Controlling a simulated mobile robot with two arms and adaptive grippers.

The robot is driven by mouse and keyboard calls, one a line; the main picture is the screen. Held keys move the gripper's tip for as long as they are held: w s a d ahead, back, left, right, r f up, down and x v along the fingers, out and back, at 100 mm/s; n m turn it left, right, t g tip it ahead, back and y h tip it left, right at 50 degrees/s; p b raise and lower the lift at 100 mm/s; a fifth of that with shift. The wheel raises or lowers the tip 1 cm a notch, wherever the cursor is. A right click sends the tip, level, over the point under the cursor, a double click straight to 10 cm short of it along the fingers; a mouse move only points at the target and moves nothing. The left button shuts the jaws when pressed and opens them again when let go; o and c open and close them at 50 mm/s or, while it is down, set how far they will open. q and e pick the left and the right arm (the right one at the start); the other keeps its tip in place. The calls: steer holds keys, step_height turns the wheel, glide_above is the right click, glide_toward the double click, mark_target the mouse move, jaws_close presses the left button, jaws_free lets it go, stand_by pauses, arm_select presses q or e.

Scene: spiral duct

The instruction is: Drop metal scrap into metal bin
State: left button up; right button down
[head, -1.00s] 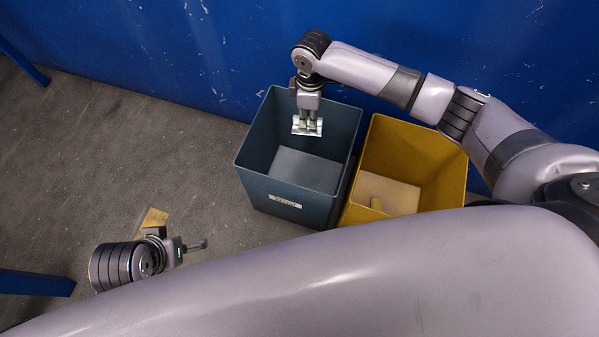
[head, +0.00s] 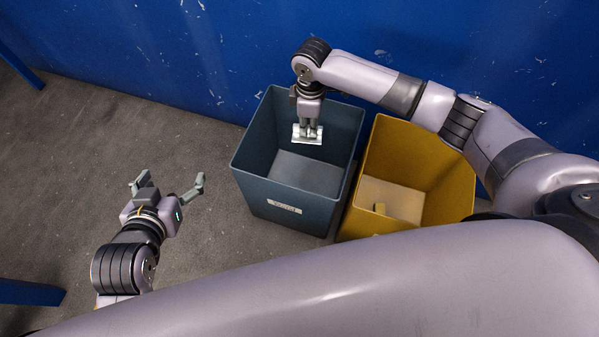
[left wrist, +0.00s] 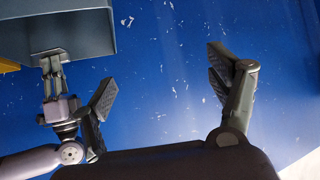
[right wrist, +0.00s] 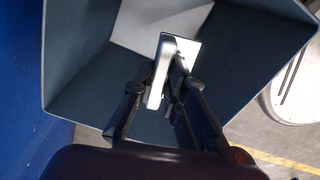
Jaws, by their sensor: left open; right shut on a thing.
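The metal scrap (head: 308,140) is a small shiny silver piece. My right gripper (head: 309,128) is shut on it and holds it over the opening of the blue-grey metal bin (head: 258,192), which has a white label on its front. In the right wrist view the scrap (right wrist: 160,72) sits between the fingers, with the bin's pale floor (right wrist: 140,25) beyond it. The right gripper and bin also show upside down in the left wrist view. My left gripper (head: 172,184) is open and empty, to the left of the bin; its spread fingers show in the left wrist view (left wrist: 170,85).
A blue wall (head: 180,50) rises close behind both bins. The grey floor (head: 90,150) at left is mostly clear, with blue posts at its edge.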

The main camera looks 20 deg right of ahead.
steer(key=shift+f+b, duration=0.85)
arm_select(q)
steer(key=w+d+r+t+h, duration=0.1)
steer(key=w+r+t, duration=0.3)
steer(key=r, duration=0.5)
steer(key=shift+w+d+t+h, duration=0.25)
steer(key=shift+d+t+h, duration=0.15)
steer(key=shift+d+t, duration=0.5)
arm_select(e)
steer(key=shift+f, duration=0.1)
arm_select(q)
steer(key=shift+a, duration=0.15)
arm_select(e)
steer(key=c, duration=1.5)
jaws_free()
steer(key=shift+c, duration=0.2)
step_height(320, 180, up, 12)
arm_select(q)
steer(key=shift+f, duration=0.1)
